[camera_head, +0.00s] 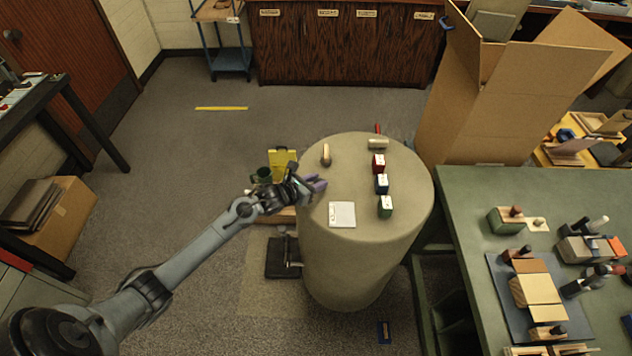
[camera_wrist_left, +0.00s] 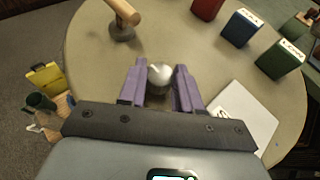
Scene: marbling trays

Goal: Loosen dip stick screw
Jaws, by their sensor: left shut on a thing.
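My left gripper (camera_head: 314,185) reaches in from the left over the near-left edge of the round beige drum-like table (camera_head: 360,260). In the left wrist view its two purple fingers (camera_wrist_left: 160,88) are shut on a rounded silvery knob (camera_wrist_left: 160,75), one finger on each side. The knob's lower part is hidden by the fingers and the gripper body. I cannot tell whether this knob is the dip stick screw. No dip stick can be made out. My right gripper is not in view.
A wooden-handled tool (camera_head: 326,154) stands behind the gripper. Red (camera_head: 379,163), blue (camera_head: 382,184) and green (camera_head: 385,207) blocks form a row to the right. A white pad (camera_head: 342,213) lies near the front. A green worktable (camera_head: 470,215) with trays stands at right.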

